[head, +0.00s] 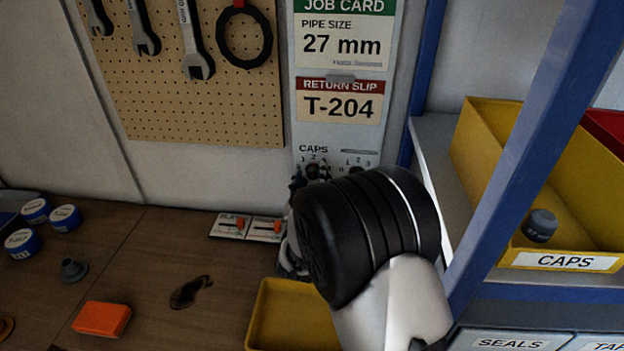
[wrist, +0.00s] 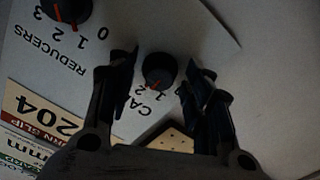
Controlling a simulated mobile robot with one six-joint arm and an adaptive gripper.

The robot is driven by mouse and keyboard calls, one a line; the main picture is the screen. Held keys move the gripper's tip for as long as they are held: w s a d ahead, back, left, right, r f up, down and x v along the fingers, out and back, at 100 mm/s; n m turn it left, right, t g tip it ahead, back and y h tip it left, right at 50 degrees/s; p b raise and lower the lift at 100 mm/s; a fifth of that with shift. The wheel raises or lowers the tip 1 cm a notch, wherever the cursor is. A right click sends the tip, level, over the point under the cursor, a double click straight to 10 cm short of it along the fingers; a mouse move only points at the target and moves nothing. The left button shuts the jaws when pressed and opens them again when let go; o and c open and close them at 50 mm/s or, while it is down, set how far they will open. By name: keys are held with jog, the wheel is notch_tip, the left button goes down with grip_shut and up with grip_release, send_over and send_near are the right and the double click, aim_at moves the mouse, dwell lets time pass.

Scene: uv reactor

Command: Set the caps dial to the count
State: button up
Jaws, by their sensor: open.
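The caps dial (wrist: 158,70) is a round black knob with a red pointer mark, on a pale panel with printed numbers. It sits between the fingers of my gripper (wrist: 163,62), which is open around it in the wrist view; I cannot tell whether either finger touches it. The pointer faces the printed numbers 1 and 2, but which one it marks is unclear. In the head view my wrist and gripper (head: 299,182) largely hide the dial under the CAPS label. The yellow caps bin (head: 567,261) at right shows one dark grey cap (head: 540,226); a blue post hides part of the bin.
The reducers dial (wrist: 68,10) is beside the caps dial. A job card (head: 343,40) reads 27 mm; a return slip (head: 341,102) reads T-204. A blue post (head: 545,130) stands right of my wrist. An orange block (head: 102,318) and blue-sided round containers (head: 66,218) lie on the bench.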

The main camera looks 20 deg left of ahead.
jog(key=v, duration=1.2)
